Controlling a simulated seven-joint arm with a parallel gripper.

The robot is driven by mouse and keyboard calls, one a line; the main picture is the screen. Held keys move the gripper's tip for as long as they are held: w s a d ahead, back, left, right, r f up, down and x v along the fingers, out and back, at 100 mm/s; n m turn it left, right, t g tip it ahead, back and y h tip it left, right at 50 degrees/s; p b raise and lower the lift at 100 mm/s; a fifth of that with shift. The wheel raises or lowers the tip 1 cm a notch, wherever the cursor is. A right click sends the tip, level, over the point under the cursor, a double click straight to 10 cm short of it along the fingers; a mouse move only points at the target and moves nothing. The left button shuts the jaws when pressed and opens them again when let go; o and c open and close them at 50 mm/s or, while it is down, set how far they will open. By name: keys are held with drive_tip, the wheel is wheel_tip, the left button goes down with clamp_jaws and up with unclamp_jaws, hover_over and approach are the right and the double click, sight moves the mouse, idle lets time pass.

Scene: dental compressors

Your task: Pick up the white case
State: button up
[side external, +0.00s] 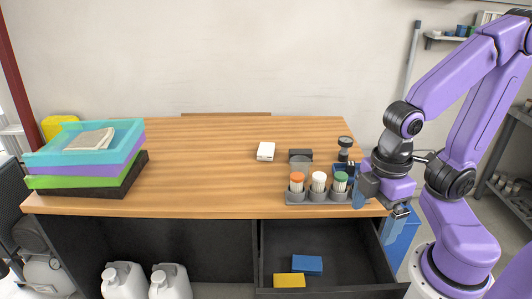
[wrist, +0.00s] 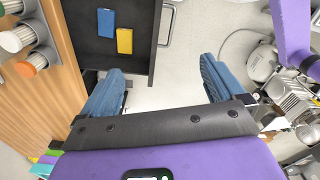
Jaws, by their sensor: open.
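The white case (side external: 265,151) is a small white box lying on the wooden tabletop, right of its middle, in the side external view. It does not show in the wrist view. My gripper (side external: 381,203) is at the right front corner of the table, to the right of the case and well apart from it. In the wrist view my gripper (wrist: 163,88) has its two blue fingers spread wide with nothing between them, over the floor beside the open drawer.
A grey rack (side external: 318,197) with orange, white and green topped containers stands between the case and my gripper. Stacked trays (side external: 90,165) sit at the table's left. An open drawer (side external: 335,276) below holds blue and yellow boxes. The tabletop's middle is clear.

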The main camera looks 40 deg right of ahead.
drive_tip(key=w+d+f+n+t+h, duration=0.2)
drive_tip(key=w+h, duration=0.2)
drive_tip(key=w, duration=1)
drive_tip(key=w+d+f+n+t+h, duration=0.1)
drive_tip(key=w+d+n+t+h, duration=0.15)
drive_tip(key=w, duration=1.15)
drive_tip(key=w+d+f+n+t+h, duration=0.1)
drive_tip(key=w+d+f+n, duration=0.1)
drive_tip(key=w, duration=0.4)
drive_tip(key=w+d+f+n+t+h, duration=0.1)
drive_tip(key=w+d+f+n+h, duration=0.1)
drive_tip(key=w, duration=0.4)
drive_tip(key=w+d+f+n+t+h, duration=0.1)
drive_tip(key=w+d+f+n, duration=0.3)
drive_tip(key=w+f, duration=0.1)
drive_tip(key=shift+w+d+f+h, duration=0.25)
drive_tip(key=shift+w+d+f, duration=0.1)
drive_tip(key=shift+w+f, duration=0.1)
drive_tip(key=shift+w+d+f+t, duration=0.25)
drive_tip(key=shift+w+d+f, duration=0.05)
drive_tip(key=shift+d+f, duration=0.1)
approach(267, 147)
drive_tip(key=x, duration=0.3)
drive_tip(key=shift+w+f, duration=0.3)
drive_tip(key=shift+w, duration=0.15)
drive_tip(key=shift+d+r+x, duration=0.1)
drive_tip(key=shift+d+x, duration=0.05)
drive_tip(key=shift+x, duration=0.9)
drive_tip(key=shift+d+r+x, duration=0.1)
drive_tip(key=shift+x, duration=1.8)
